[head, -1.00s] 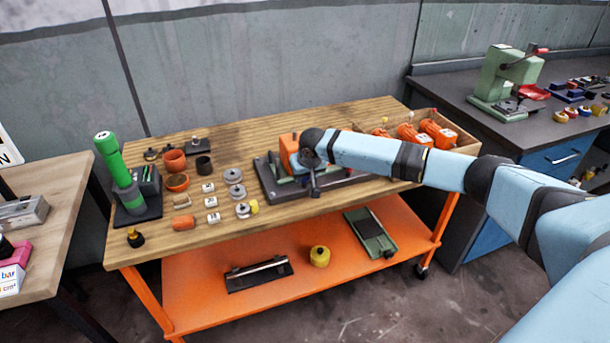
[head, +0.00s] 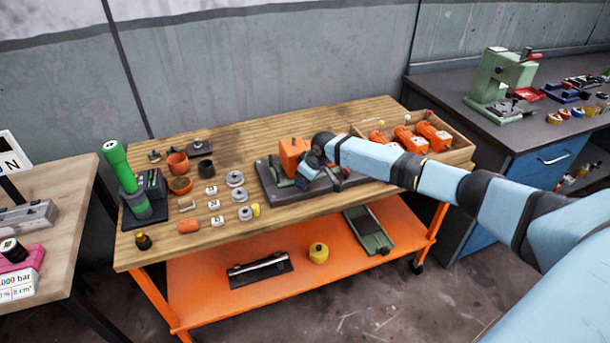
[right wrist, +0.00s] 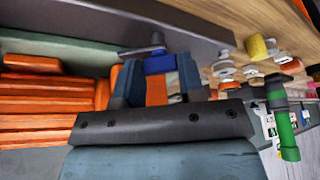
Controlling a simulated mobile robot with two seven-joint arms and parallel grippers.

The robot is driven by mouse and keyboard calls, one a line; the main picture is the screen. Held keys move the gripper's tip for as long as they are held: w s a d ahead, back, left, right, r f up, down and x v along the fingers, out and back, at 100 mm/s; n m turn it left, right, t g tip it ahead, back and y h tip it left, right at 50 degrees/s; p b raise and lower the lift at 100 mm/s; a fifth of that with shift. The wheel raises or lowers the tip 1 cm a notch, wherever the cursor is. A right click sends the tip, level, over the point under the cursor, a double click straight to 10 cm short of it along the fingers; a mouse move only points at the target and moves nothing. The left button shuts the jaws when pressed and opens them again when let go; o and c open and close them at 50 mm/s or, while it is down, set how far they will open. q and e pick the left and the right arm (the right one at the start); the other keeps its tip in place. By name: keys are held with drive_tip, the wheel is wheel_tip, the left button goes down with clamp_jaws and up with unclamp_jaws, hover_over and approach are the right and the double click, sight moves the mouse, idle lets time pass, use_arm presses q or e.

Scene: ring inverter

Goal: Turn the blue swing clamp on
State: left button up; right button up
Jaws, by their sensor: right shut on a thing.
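The blue swing clamp (right wrist: 160,64) shows in the right wrist view as a blue piece with a grey arm above it. It sits between the fingers of my right gripper (right wrist: 160,80), which is shut on it. In the head view my right gripper (head: 306,176) is at the dark fixture on the wooden bench, just right of an orange block (head: 293,152). There the wrist and gripper hide the clamp. I cannot tell the clamp's exact angle. My left gripper is not in view.
The fixture's dark base plate (head: 274,189) lies on the wooden bench (head: 245,142). A wooden crate (head: 465,153) with orange motor-like parts stands to its right. Washers, rings and small parts lie to its left, with a green tool (head: 117,166) at the bench's left end.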

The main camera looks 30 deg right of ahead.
drive_tip(key=shift+d+n+g+y, duration=0.1)
drive_tip(key=shift+n+g+y, duration=0.3)
drive_tip(key=shift+n, duration=1.2)
drive_tip(key=o, duration=0.9)
drive_tip(key=shift+o, duration=0.2)
drive_tip(key=v, duration=1.3)
drive_tip(key=shift+d+r, duration=0.2)
drive_tip(key=shift+r, duration=0.15)
